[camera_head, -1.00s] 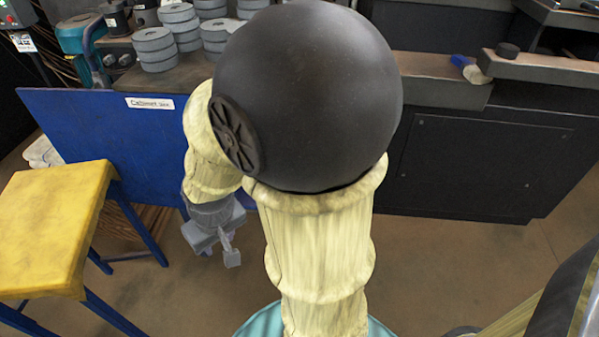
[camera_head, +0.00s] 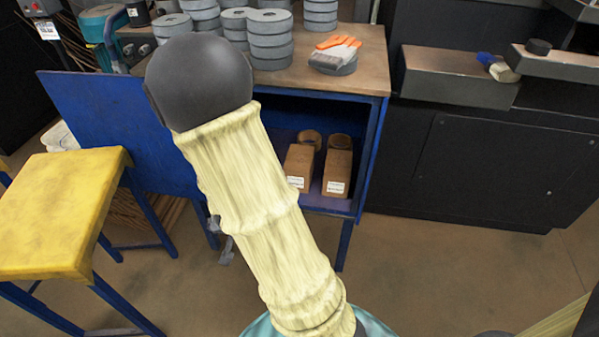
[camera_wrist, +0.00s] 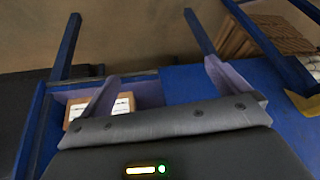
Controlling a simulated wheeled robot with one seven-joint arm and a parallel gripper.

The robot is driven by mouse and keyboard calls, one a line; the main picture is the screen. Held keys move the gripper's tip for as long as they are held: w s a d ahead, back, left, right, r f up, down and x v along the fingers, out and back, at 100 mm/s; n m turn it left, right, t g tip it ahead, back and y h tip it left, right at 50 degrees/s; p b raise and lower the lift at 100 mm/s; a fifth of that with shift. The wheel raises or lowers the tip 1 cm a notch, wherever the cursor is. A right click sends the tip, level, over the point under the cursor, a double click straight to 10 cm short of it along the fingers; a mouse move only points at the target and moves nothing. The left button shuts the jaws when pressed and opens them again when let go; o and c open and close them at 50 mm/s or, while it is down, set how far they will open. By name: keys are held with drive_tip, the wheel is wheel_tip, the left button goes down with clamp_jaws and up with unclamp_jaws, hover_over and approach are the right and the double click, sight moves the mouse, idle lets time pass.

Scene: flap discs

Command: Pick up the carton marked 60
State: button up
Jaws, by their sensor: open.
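Two brown cartons stand side by side on the cabinet shelf in the head view: a left carton (camera_head: 299,162) and a right carton (camera_head: 338,170). Each has a white label on its front, too small to read, so I cannot tell which is marked 60. My gripper (camera_wrist: 161,72) is open, with its two fingers spread and nothing between them. Brown carton surface with white label areas (camera_wrist: 98,103) shows in the wrist view near the left finger, partly hidden by the finger and gripper body. In the head view my arm hides most of the gripper.
The blue cabinet (camera_head: 378,125) has its door (camera_head: 105,120) swung open at the left. Round brown items (camera_head: 310,138) sit behind the cartons. A yellow stool (camera_head: 60,210) stands at the left.

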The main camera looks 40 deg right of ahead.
drive_tip(key=d+f+m+t+h+b, duration=0.1)
drive_tip(key=d+f+m+h+b, duration=0.1)
drive_tip(key=d+f+m+h, duration=0.45)
drive_tip(key=n+t+h+b, duration=0.3)
drive_tip(key=n+t+h, duration=0.1)
drive_tip(key=t+h, duration=0.15)
approach(297, 177)
drive_tip(key=v, duration=0.3)
drive_tip(key=shift+s+r+m+t, duration=0.1)
drive_tip(key=shift+s+m+t, duration=0.15)
drive_tip(key=shift+s, duration=0.1)
drive_tip(key=b+x, duration=0.3)
drive_tip(key=x, duration=0.8)
drive_tip(key=shift+w+d+f+b, duration=0.2)
drive_tip(key=shift+w+f+b, duration=0.05)
drive_tip(key=shift+f+b, duration=0.05)
drive_tip(key=shift+w+d+r, duration=0.15)
drive_tip(key=shift+w+d, duration=0.05)
drive_tip(key=shift+d, duration=0.05)
